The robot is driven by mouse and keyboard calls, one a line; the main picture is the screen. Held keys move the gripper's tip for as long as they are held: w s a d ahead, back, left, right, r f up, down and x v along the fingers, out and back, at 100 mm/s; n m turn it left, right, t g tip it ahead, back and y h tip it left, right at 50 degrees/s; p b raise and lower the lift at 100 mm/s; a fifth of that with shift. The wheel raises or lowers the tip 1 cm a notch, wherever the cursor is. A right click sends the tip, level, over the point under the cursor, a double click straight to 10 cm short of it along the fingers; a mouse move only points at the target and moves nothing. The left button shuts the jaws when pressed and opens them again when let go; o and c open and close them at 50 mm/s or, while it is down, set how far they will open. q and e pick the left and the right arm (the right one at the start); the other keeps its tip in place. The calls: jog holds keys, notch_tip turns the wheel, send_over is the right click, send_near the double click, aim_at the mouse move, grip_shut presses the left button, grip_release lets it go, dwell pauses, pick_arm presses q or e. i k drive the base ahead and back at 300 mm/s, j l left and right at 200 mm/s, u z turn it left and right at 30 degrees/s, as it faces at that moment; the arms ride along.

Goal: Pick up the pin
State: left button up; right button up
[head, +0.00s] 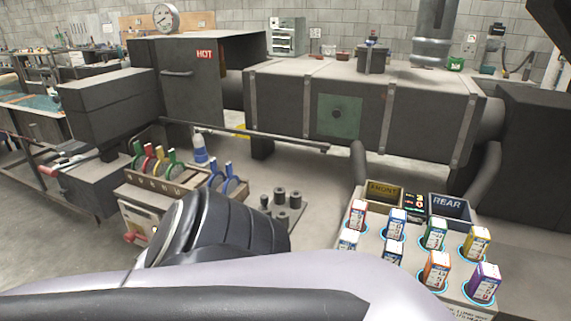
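Several short dark cylinders (295,199) stand upright on a grey surface in the middle of the head view, just right of the blue-handled levers. One, at the left of the group, is slimmer (264,202). I cannot tell whether any of these is the pin. A large dark ribbed part and a pale link of my own arm fill the lower foreground and cover the area in front of the cylinders. No gripper fingers show in this view, so I cannot see whether either gripper holds anything.
A lever box (158,180) with coloured handles stands left of the cylinders, near a blue-white bottle (199,149). At right, a panel holds several coloured boxes (435,270) and two bins, FRONT (384,191) and REAR (448,204). A large dark machine (390,110) stands behind.

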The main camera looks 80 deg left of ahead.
aim_at(264, 200)
jog(key=l+u, duration=0.1)
jog(key=u, duration=1.05)
jog(key=i+l, duration=0.05)
